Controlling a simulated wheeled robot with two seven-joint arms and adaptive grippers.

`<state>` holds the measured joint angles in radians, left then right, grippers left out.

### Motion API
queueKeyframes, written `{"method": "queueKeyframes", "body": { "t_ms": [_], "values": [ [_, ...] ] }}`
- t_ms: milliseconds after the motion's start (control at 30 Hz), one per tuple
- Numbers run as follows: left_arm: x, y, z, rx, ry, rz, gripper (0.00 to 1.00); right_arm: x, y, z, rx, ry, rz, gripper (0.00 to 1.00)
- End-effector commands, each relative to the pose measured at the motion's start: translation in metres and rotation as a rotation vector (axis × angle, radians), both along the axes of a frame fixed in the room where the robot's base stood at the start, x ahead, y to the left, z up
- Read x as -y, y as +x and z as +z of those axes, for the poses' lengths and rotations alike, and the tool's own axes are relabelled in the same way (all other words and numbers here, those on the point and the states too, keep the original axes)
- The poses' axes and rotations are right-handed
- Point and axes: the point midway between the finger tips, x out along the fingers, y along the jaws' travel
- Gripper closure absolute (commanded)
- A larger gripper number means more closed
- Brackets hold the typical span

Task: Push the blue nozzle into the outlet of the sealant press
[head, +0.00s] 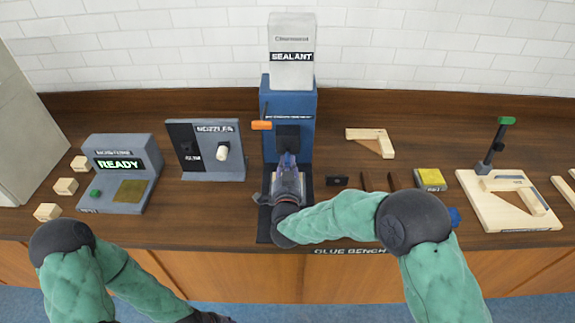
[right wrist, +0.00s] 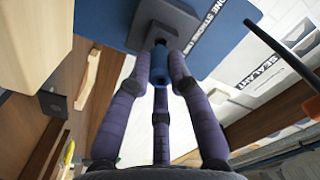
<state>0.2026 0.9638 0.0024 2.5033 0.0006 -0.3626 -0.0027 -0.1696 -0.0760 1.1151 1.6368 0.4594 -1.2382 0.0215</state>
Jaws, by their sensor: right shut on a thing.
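The sealant press (head: 288,100) is a blue column with a white SEALANT cartridge (head: 292,55) on top. Its dark outlet block (head: 288,136) faces forward; in the right wrist view the grey block (right wrist: 172,28) has a dark round outlet in its underside. My right gripper (head: 287,170) is below the outlet, its fingers shut on the blue nozzle (right wrist: 158,66). The nozzle is close under the outlet and roughly in line with it; I cannot tell whether they touch.
The nozzle stand (head: 210,165) with a white nozzle and the READY station (head: 122,172) stand left. An orange-handled lever (head: 262,125) sticks out beside the press. A small black block (head: 337,181), a yellow-topped box (head: 430,179) and a wooden frame fixture (head: 490,212) are right.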

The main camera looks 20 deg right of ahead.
Motion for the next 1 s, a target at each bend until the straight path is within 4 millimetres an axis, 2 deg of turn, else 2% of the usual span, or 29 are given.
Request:
{"method": "queueKeyframes", "body": {
  "t_ms": [1000],
  "values": [
    [0.0000, 0.0000, -0.0081, 0.000, 0.000, 0.000, 0.60, -0.0002, -0.0002, -0.0010, 0.000, 0.004, 0.000, 1.00]
  ]
}}
